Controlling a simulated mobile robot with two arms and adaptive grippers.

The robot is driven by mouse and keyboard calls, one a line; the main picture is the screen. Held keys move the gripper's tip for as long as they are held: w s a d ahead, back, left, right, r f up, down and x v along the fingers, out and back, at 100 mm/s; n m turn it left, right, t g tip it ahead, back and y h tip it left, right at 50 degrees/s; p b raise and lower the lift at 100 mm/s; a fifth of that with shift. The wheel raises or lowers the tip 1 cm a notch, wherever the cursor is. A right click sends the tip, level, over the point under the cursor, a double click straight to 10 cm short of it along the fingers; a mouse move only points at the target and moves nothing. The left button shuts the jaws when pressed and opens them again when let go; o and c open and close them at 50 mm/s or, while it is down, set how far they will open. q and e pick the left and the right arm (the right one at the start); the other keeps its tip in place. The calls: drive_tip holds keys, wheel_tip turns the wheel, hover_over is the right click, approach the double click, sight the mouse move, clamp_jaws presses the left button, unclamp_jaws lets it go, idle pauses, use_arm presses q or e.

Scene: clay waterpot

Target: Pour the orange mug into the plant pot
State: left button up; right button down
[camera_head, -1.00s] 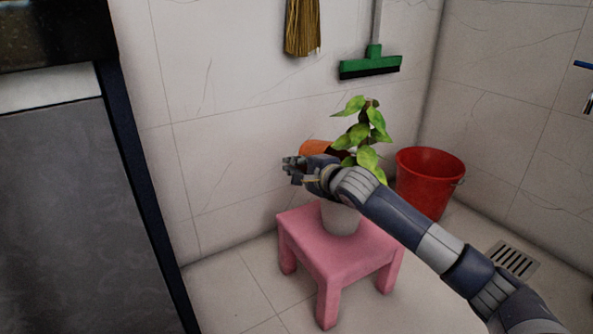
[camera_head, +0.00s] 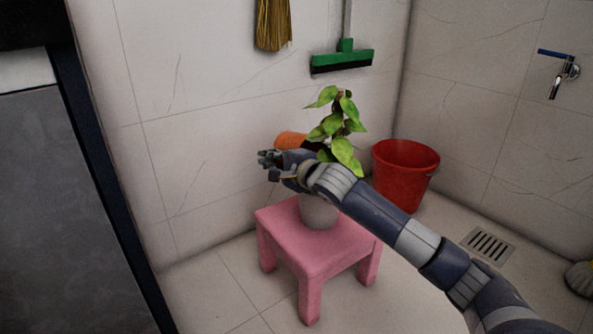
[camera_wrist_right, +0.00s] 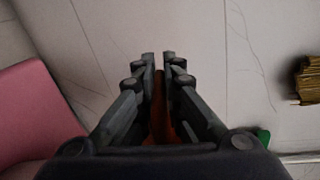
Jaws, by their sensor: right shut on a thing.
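The orange mug (camera_head: 290,140) is behind my right gripper (camera_head: 268,166) in the head view, partly hidden by it. It looks tipped on its side, with its dark opening toward the plant on the right. My right gripper is shut on the mug; in the right wrist view an orange strip of the mug (camera_wrist_right: 157,115) shows between the fingers (camera_wrist_right: 158,58). The plant pot (camera_head: 320,213) is pale and stands on a pink stool (camera_head: 300,245), holding a green leafy plant (camera_head: 338,125). My right forearm hides the pot's upper part. No liquid is visible. My left gripper is out of view.
A red bucket (camera_head: 405,178) stands behind the stool at right, near the wall corner. A broom (camera_head: 273,25) and green squeegee (camera_head: 342,60) hang on the wall. A tap (camera_head: 560,72) and floor drain (camera_head: 488,244) are at right. A grey cabinet (camera_head: 60,200) fills the left.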

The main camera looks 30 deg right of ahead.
drive_tip(key=shift+s+r+t, duration=0.25)
drive_tip(key=shift+r+t, duration=0.15)
drive_tip(key=shift+t, duration=0.3)
idle(0.4)
